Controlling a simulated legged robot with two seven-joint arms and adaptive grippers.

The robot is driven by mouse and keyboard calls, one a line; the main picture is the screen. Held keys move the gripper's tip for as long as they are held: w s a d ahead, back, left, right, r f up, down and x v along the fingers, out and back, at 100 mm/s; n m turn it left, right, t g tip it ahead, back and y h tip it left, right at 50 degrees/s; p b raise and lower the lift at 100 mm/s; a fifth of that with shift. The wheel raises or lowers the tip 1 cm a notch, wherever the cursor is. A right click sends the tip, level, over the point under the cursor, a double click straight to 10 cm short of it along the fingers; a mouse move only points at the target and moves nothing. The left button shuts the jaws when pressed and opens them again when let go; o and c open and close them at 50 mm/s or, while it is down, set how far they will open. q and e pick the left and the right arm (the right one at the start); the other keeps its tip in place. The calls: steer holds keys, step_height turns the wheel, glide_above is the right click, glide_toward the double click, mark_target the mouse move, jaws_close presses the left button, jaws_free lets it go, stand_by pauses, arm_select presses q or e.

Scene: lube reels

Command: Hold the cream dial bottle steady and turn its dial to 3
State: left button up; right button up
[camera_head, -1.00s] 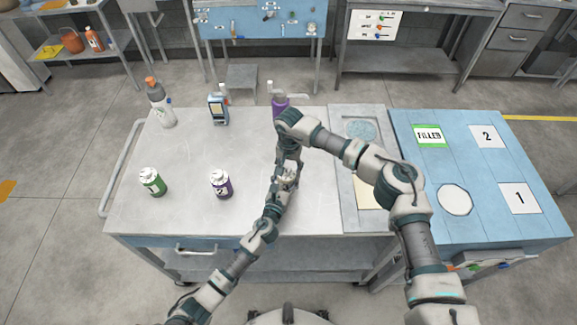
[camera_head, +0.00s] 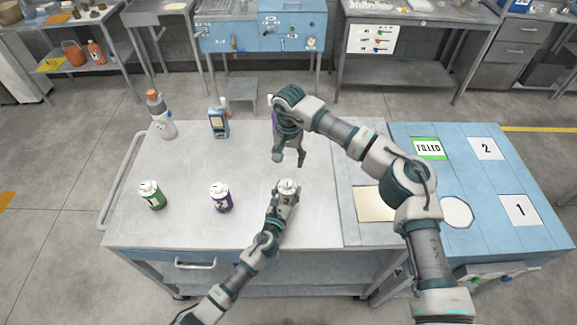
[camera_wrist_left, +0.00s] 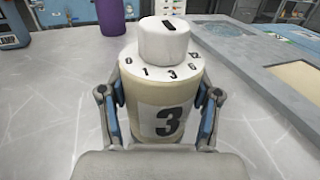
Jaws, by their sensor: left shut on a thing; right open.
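The cream dial bottle (camera_wrist_left: 150,108) stands upright on the table in the left wrist view, its label with a large 3 facing the camera. Its white dial (camera_wrist_left: 165,40) is on top, with 0, 1, 3 and 6 on the ring below. A black mark on the knob's top lies toward its far side; which number it points to I cannot tell. In the head view the bottle's white top (camera_head: 287,186) shows. My left gripper (camera_wrist_left: 160,112) is shut around the bottle's body. My right gripper (camera_head: 289,160) is open and empty, behind the bottle and apart from it.
A green-labelled bottle (camera_head: 152,196) and a purple-labelled bottle (camera_head: 221,198) stand to the left. A grey bottle with orange cap (camera_head: 161,115) and a blue device (camera_head: 218,122) stand at the back. A blue table (camera_head: 480,190) with FILLED, 2 and 1 cards is at right.

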stand_by(0.4)
arm_select(q)
steer(key=o, duration=1.5)
steer(key=shift+c, duration=0.2)
